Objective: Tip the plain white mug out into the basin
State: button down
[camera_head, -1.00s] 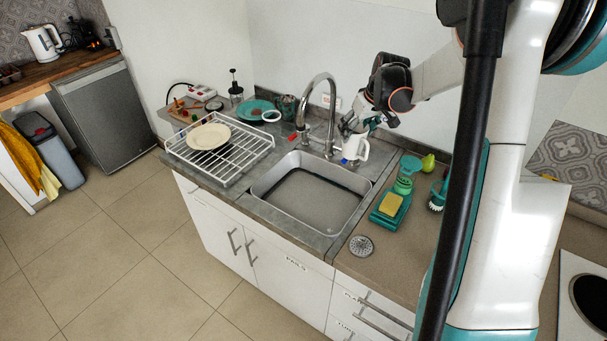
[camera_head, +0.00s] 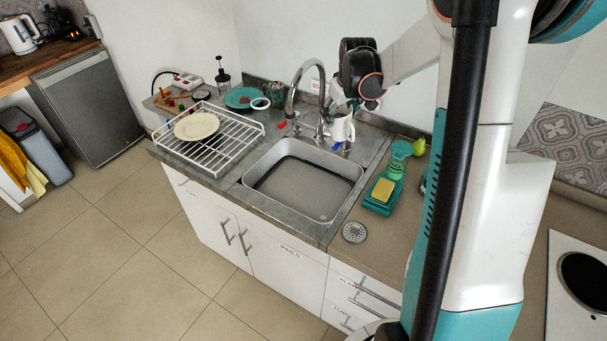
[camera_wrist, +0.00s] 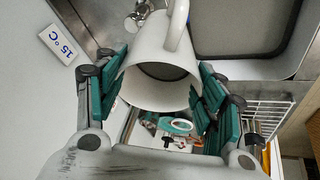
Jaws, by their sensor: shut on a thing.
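The plain white mug (camera_head: 342,131) is at the back right of the basin, just right of the tap. My gripper (camera_head: 345,108) is shut on it, with the wrist above it. In the wrist view, the mug (camera_wrist: 150,84) sits between the two teal finger pads of my gripper (camera_wrist: 160,92). Its handle points to the top of the picture, and a dark area shows inside its rim. The grey basin (camera_head: 300,190) is in front of the mug and left of it. I cannot tell whether the mug touches the counter.
The curved tap (camera_head: 296,85) rises behind the basin, close to my gripper. A white dish rack (camera_head: 240,143) with a plate (camera_head: 197,126) stands to the left. A teal tray with a yellow sponge (camera_head: 383,190) and a green bottle (camera_head: 396,168) are to the right.

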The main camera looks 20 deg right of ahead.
jog(key=shift+a+f+h+b, duration=0.2)
jog(key=shift+a+h+b, duration=0.1)
jog(key=shift+a+h, duration=0.25)
jog(key=shift+a+f+h+b, duration=0.2)
jog(key=shift+a+h+b, duration=0.05)
jog(key=shift+a+h, duration=0.25)
jog(key=shift+s+a+r+n+h+b, duration=0.1)
jog(key=shift+a+n+h+b, duration=0.1)
jog(key=shift+a+h, duration=0.35)
jog(key=shift+s+a+r+n+h+b, duration=0.1)
jog(key=shift+a+n+h, duration=0.1)
jog(key=shift+a+h, duration=0.3)
jog(key=shift+a+t, duration=0.1)
jog(key=shift+t, duration=0.2)
jog(key=shift+a+f, duration=0.15)
jog(key=shift+a, duration=0.05)
jog(key=shift+h+b, duration=0.3)
jog(key=shift+a+f, duration=0.15)
jog(key=shift+a, duration=0.15)
jog(key=shift+a+f+h+b, duration=0.1)
jog(key=shift+a+h+b, duration=0.1)
jog(key=shift+h+b, duration=0.15)
jog(key=shift+a+f+n+t+h+b, duration=0.25)
jog(key=shift+f+h+b, duration=0.2)
jog(key=shift+h+b, duration=0.45)
jog(key=shift+a+f+n+t+h+b, duration=0.15)
jog(key=shift+a+f+n+h+b, duration=0.25)
jog(key=shift+b, duration=0.7)
